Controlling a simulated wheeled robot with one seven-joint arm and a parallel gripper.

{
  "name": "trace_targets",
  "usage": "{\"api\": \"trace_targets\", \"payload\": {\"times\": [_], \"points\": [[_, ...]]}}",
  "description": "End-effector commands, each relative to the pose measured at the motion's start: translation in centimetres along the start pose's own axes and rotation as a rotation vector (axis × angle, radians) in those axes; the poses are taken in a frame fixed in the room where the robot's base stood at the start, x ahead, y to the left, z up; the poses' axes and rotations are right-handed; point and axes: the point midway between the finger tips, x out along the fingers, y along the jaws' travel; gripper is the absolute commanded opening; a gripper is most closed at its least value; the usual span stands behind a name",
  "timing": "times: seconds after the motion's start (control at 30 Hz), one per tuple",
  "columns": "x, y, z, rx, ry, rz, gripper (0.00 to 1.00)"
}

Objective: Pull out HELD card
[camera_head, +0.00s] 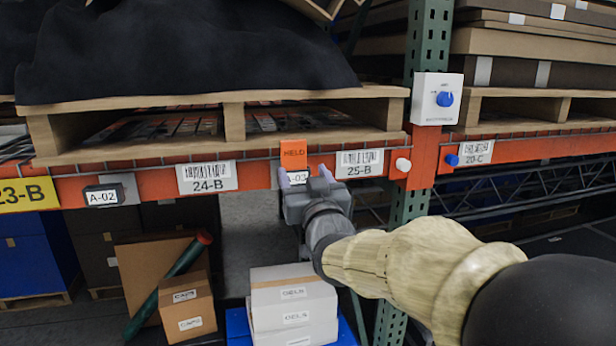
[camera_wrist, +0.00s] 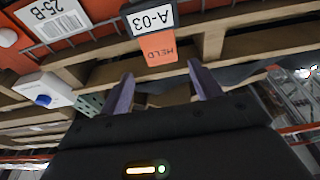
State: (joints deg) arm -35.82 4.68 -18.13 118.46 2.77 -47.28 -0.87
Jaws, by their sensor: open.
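The orange HELD card (camera_head: 293,154) stands up out of the holder labelled A-03 (camera_head: 297,178) on the orange shelf beam. In the wrist view the HELD card (camera_wrist: 158,48) shows upside down, just below the A-03 label (camera_wrist: 151,19). My gripper (camera_head: 305,180) is open in front of the beam at the holder, and hides part of the label. In the wrist view its two fingers (camera_wrist: 158,85) are spread, with the card beyond their tips and roughly between them. Nothing is seen between the fingers, and the card's lower end is hidden in the holder.
The 24-B label (camera_head: 207,177) and 25-B label (camera_head: 359,163) flank the holder. A white box with a blue knob (camera_head: 437,99) is on the green upright. A wooden pallet (camera_head: 150,125) sits above the beam. Cartons (camera_head: 290,305) stand below.

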Motion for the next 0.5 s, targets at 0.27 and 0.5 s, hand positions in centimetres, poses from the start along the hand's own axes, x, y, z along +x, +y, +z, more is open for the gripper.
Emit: {"api": "trace_targets", "payload": {"times": [0.27, 0.5], "points": [[3.6, 0.0, -0.4, -0.002, -0.002, -0.001, 0.64], [6.3, 0.0, 0.0, -0.001, 0.0, 0.0, 0.64]]}}
